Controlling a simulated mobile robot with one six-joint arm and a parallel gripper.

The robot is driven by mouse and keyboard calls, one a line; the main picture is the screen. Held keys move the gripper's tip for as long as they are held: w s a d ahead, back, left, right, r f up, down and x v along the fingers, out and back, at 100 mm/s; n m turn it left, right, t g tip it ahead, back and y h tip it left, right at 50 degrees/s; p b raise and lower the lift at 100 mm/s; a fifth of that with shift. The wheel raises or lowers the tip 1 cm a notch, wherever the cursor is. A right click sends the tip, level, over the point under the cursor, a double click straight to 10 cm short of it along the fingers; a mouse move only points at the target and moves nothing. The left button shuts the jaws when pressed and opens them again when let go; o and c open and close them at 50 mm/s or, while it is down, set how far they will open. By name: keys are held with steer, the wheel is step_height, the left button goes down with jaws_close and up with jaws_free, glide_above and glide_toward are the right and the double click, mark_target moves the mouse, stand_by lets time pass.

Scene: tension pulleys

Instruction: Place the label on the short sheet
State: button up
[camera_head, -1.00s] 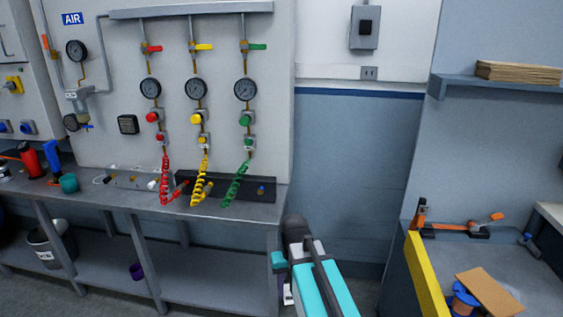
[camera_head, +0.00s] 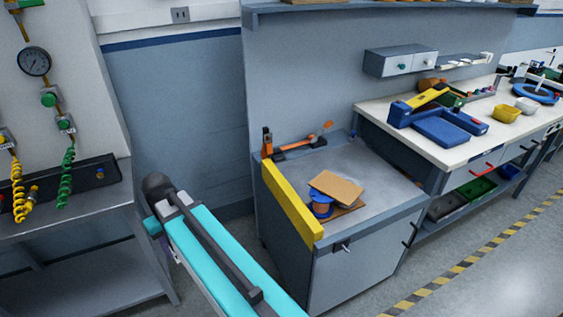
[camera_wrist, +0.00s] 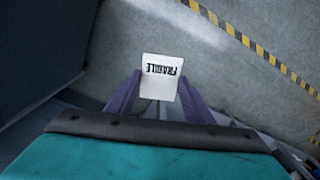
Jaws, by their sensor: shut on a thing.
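A white label (camera_wrist: 162,70) with the word FRAGILE, upside down in the wrist view, is held between the purple fingers of my gripper (camera_wrist: 159,92). The gripper is shut on it, with bare floor behind. In the head view my arm hides most of the gripper, and I cannot make out the label there. A brown sheet (camera_head: 336,186) lies tilted on an orange and blue spool (camera_head: 320,206) on the grey cabinet top, right of my arm. Part of another brown sheet (camera_head: 349,209) shows beneath it. I cannot tell which is the short sheet.
A yellow bar (camera_head: 291,208) edges the cabinet's left side. An orange and black tool (camera_head: 295,148) lies at the cabinet's back. A white bench (camera_head: 455,145) with blue trays stands to the right. A pipe bench (camera_head: 75,212) stands left. Open floor (camera_head: 480,260) lies at lower right.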

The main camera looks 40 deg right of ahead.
steer(key=d+r, duration=0.3)
steer(key=d, duration=1.6)
step_height(320, 180, up, 5)
steer(key=p, duration=0.3)
glide_above(338, 191)
steer(key=shift+n, duration=0.3)
steer(key=s+d+r, duration=0.2)
steer(key=s+d, duration=0.7)
steer(key=s, duration=0.6)
steer(key=shift+d, duration=0.4)
steer(key=shift+r, duration=0.1)
steer(key=w+a+p, duration=0.1)
steer(key=w+a, duration=0.1)
steer(key=w, duration=0.2)
steer(key=w+a+f+p, duration=0.1)
steer(key=w+a+p, duration=0.1)
steer(key=w, duration=0.3)
steer(key=w+a+p, duration=0.1)
steer(key=w+a, duration=0.3)
steer(key=w, duration=0.1)
steer(key=shift+f+p, duration=0.25)
steer(key=shift+p, duration=0.1)
steer(key=shift+f, duration=0.1)
